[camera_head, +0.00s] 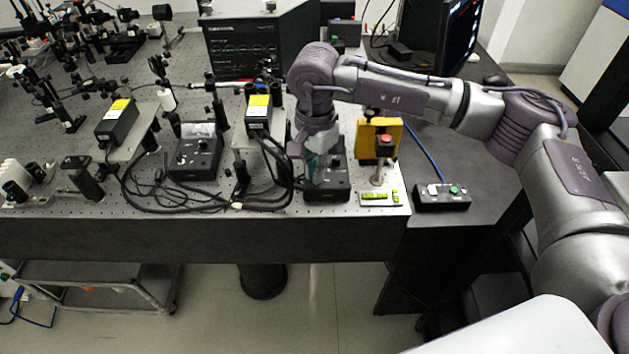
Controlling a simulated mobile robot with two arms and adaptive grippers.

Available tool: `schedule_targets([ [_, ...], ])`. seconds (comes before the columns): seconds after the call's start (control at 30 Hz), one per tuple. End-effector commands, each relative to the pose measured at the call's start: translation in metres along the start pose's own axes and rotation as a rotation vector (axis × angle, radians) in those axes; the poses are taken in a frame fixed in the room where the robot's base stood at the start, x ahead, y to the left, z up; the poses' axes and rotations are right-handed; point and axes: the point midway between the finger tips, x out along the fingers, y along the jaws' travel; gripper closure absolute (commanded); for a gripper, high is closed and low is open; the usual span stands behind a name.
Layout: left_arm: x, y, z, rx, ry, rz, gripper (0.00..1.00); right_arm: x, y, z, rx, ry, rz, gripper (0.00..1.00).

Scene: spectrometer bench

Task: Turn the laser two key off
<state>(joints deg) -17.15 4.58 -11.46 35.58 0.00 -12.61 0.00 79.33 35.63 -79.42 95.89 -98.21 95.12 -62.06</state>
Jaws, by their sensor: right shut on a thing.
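A black laser control box (326,192) sits near the front edge of the optical bench, right of the middle. My right gripper (313,180) comes down on it from above and is shut at its left part. The key itself is hidden by the fingers, so I cannot tell its angle. A second, similar black control box (195,155) stands further left on the bench, apart from my gripper. My left gripper is not in view.
A yellow box with a red button (386,139) stands just right of my gripper. A black button box (442,197) lies on the side table. Black cables (215,205) loop left of the control box. Lasers with yellow labels (258,106) stand behind.

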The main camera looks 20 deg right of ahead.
Motion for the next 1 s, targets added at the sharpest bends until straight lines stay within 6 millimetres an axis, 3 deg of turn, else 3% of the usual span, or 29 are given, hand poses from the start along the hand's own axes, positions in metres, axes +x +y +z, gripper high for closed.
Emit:
schedule_targets([
  [0.03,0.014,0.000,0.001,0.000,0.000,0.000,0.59,0.006,0.000,0.000,-0.045,0.001,-0.003,1.00],
  [0.4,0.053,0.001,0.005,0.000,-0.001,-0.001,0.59,0.004,0.002,0.000,-0.391,0.001,-0.002,1.00],
  [0.7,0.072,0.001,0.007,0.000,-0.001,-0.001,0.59,0.002,0.003,-0.001,-0.615,0.001,-0.002,1.00],
  [1.0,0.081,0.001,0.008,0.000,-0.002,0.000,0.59,0.000,0.003,-0.001,-0.734,0.000,-0.001,1.00],
])
